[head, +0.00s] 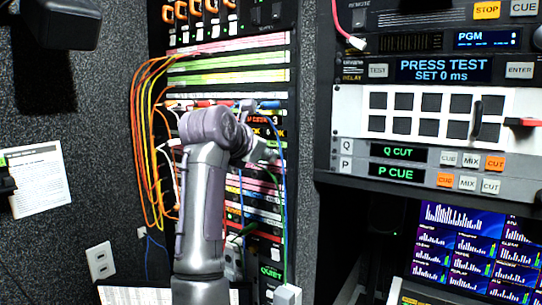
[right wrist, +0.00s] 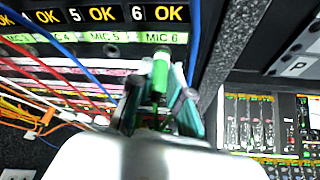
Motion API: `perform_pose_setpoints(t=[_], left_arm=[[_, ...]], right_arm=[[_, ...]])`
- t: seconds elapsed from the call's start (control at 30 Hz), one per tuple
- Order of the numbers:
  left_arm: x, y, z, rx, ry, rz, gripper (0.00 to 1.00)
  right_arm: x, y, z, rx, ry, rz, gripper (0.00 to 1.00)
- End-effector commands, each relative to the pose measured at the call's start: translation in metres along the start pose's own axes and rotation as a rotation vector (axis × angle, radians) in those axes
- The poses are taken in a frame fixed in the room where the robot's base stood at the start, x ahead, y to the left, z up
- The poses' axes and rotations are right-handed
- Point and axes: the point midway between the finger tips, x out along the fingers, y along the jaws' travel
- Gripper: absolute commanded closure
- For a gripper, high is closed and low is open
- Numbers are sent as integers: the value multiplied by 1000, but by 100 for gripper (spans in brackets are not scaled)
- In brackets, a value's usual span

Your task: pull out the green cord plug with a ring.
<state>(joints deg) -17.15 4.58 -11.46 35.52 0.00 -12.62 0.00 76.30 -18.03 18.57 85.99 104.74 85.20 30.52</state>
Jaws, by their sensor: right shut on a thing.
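The green cord plug (right wrist: 160,74) stands between the fingers of my right gripper (right wrist: 157,100) in the right wrist view, just below the MIC 6 label. My right gripper also shows in the head view (head: 266,152), at the patch panel and partly hidden by my own wrist. It is shut on the plug. A green cord (head: 286,230) hangs down from the gripper area in the head view. The ring cannot be made out. Whether the plug's tip is inside a socket cannot be told. My left gripper is not in view.
Orange and yellow cords (head: 137,130) loop left of the panel. A blue cord (right wrist: 45,32) and a red cord (right wrist: 55,62) run close left of the gripper. Equipment racks (head: 425,160) and a lit screen (head: 480,250) stand right. A paper (head: 38,178) hangs on the left wall.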

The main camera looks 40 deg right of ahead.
Motion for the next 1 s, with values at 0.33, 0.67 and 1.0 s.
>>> perform_pose_setpoints(t=[0.33,0.67,1.0], left_arm=[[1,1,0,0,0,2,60],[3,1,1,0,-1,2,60],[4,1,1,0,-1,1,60]], right_arm=[[-4,0,-2,0,0,0,100],[-8,1,-4,-1,1,1,100],[-13,0,-6,-1,1,1,100]])
